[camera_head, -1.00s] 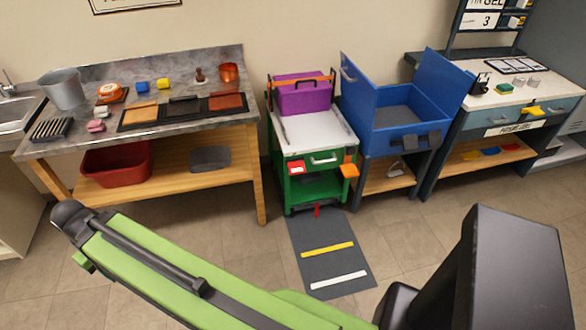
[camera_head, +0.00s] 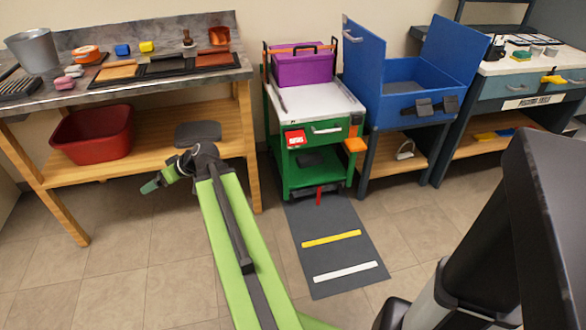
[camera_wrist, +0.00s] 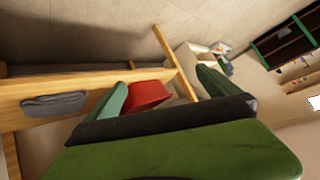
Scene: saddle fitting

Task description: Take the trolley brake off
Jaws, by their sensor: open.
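The green trolley (camera_head: 284,176) stands between the workbench and the blue cabinet, with a white top, a drawer and a purple box on it. My gripper (camera_head: 150,187) is left of the trolley in the head view, in front of the workbench, apart from everything. In the wrist view my gripper (camera_wrist: 160,98) shows two green fingers spread apart with nothing between them touching.
The workbench (camera_head: 160,85) with a red tub (camera_head: 92,135) on its lower shelf stands at the left. The blue cabinet (camera_head: 420,100) stands right of the trolley. The grey mat (camera_head: 325,268) with yellow and white stripes lies on open tiled floor.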

